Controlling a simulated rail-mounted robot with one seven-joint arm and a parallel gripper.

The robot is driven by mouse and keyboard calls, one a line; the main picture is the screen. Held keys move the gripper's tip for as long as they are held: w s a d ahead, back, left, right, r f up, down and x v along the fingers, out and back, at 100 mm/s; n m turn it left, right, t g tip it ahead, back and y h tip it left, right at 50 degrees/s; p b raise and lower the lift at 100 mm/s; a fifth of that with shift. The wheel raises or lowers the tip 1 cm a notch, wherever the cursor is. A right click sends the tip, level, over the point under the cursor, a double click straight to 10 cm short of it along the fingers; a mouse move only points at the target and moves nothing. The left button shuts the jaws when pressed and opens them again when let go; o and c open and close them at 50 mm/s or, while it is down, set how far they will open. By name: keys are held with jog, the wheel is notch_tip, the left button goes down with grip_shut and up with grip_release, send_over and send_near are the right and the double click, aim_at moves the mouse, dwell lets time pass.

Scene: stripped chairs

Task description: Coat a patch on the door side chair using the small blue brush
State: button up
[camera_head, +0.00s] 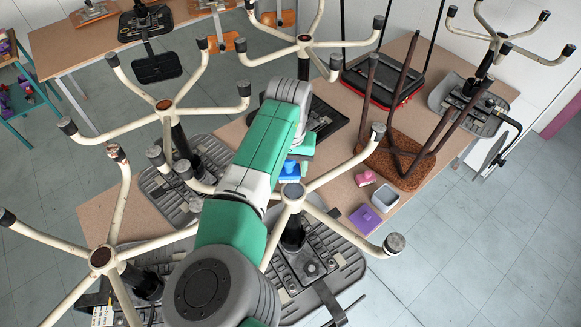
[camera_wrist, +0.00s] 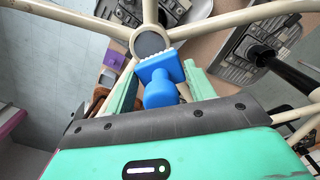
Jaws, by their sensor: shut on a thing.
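My gripper (camera_wrist: 161,92) is shut on the small blue brush (camera_wrist: 158,90), seen between its green fingers in the wrist view. The brush's pale bristles point away from my gripper, towards the round hub (camera_wrist: 150,42) of an upturned chair's white base. I cannot tell whether they touch it. In the head view the blue brush (camera_head: 289,172) is just behind the hub of the near-middle upturned chair (camera_head: 293,192). My arm hides much of the gripper there. Several upturned chairs look alike, including one at the far right (camera_head: 497,40); no label shows which is the door side chair.
White chair legs spread around my arm on several sides. A brown upturned chair (camera_head: 403,155), a pink block-like thing (camera_head: 365,178), a white tub (camera_head: 385,197) and a purple block (camera_head: 365,220) are on the brown table (camera_head: 340,190). Open floor (camera_head: 490,240) lies right.

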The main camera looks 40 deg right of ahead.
jog(key=shift+r+p, duration=1.6)
jog(key=shift+r, duration=0.6)
